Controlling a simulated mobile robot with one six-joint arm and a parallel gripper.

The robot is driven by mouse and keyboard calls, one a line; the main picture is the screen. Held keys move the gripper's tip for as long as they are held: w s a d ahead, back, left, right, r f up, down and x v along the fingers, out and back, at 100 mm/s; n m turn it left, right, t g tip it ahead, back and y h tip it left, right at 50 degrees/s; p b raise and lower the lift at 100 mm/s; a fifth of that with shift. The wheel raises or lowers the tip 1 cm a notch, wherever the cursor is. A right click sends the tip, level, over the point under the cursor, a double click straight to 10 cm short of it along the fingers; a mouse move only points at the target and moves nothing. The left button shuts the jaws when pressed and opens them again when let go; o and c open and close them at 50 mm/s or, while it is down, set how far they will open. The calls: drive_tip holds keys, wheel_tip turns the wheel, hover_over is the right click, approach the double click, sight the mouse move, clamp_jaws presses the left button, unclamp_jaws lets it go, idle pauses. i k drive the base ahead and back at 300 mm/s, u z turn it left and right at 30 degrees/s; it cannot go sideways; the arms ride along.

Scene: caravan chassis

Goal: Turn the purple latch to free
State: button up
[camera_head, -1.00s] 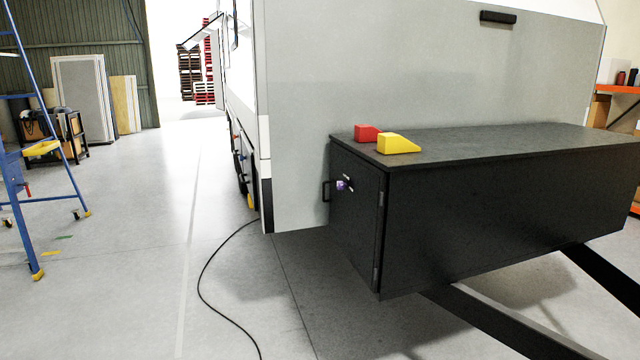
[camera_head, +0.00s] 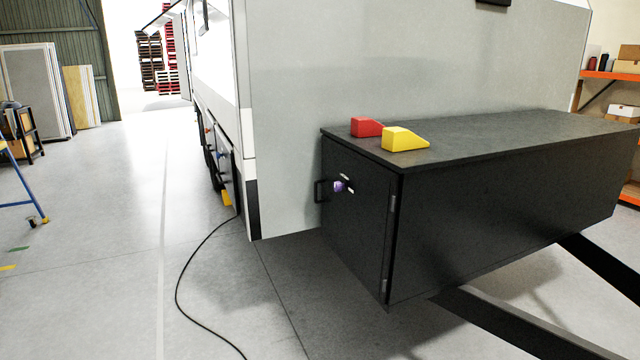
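The purple latch (camera_head: 339,186) is a small knob on the narrow left door (camera_head: 362,225) of the black box (camera_head: 500,200) at the front of the caravan. Pale marks show beside the knob; it is too small to tell which way it is turned. A black handle (camera_head: 320,190) sits just left of the latch, and the door is shut. My gripper is not in view.
A red wedge (camera_head: 366,127) and a yellow wedge (camera_head: 404,139) lie on the box top. Dark drawbar beams (camera_head: 520,325) extend at lower right. A black cable (camera_head: 182,290) crosses the floor. Open floor (camera_head: 90,260) lies left; a blue ladder (camera_head: 22,185) stands at the far left.

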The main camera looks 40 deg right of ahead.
sight(337, 186)
drive_tip(key=u, duration=0.05)
drive_tip(key=i, duration=1)
drive_tip(key=z, duration=0.1)
